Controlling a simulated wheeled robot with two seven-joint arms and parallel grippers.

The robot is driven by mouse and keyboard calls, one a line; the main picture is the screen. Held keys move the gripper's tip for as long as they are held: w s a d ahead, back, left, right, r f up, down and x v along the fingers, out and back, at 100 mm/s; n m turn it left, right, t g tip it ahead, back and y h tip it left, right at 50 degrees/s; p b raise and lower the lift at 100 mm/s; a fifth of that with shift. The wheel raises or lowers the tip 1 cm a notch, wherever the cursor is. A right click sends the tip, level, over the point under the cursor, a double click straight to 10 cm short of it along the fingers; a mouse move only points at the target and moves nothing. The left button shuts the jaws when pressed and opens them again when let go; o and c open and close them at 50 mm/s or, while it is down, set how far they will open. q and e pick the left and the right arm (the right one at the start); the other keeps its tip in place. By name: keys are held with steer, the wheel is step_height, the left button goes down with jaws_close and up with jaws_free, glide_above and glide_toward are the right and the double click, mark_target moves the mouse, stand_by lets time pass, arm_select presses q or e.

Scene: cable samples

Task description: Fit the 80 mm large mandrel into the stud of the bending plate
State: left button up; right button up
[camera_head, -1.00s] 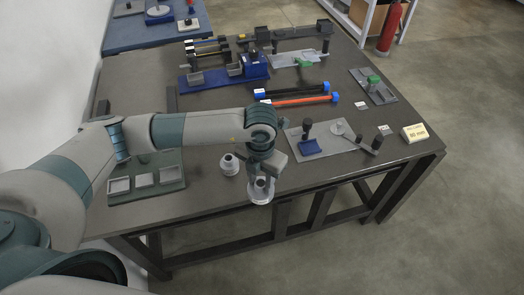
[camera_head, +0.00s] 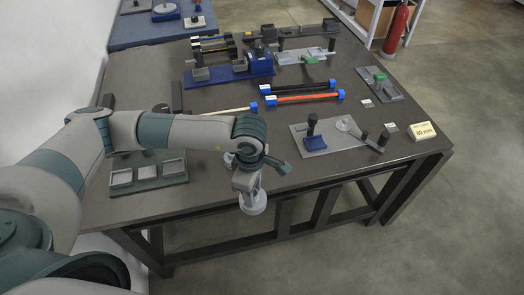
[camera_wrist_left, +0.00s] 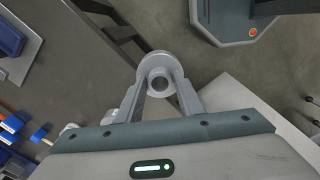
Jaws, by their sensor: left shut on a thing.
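My left gripper (camera_head: 248,186) is shut on a pale grey round mandrel (camera_head: 253,205) with a wide flange, held over the table's front edge. In the left wrist view the mandrel (camera_wrist_left: 159,62) sits between the two fingers (camera_wrist_left: 160,92), its central hole visible. The bending plate (camera_head: 309,149) is a light grey plate at the front right of the table. It carries a blue block with a dark knob, a pale disc (camera_head: 343,124) and a dark lever. I cannot make out the stud clearly. My right gripper is not in view.
A second pale mandrel (camera_head: 228,160) stands on the table, mostly hidden behind my left arm. A yellow sign (camera_head: 423,131) reads 80 mm. A green tray (camera_head: 148,184) stands at the front left. Black and orange cables (camera_head: 303,98) lie behind the bending plate.

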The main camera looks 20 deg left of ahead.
arm_select(q)
steer(key=m, duration=0.3)
steer(key=s+a+f+m+b, duration=0.1)
steer(key=m, duration=0.2)
steer(key=s+m, duration=0.1)
steer(key=m, duration=0.2)
steer(key=shift+s+a+f+b, duration=0.15)
steer(key=shift+a+f+b, duration=0.1)
steer(key=shift+b, duration=0.1)
steer(key=m, duration=0.3)
steer(key=s+a+m+b, duration=0.1)
steer(key=m, duration=0.2)
steer(key=s+f+m, duration=0.1)
steer(key=m, duration=0.2)
steer(key=shift+s+a, duration=0.2)
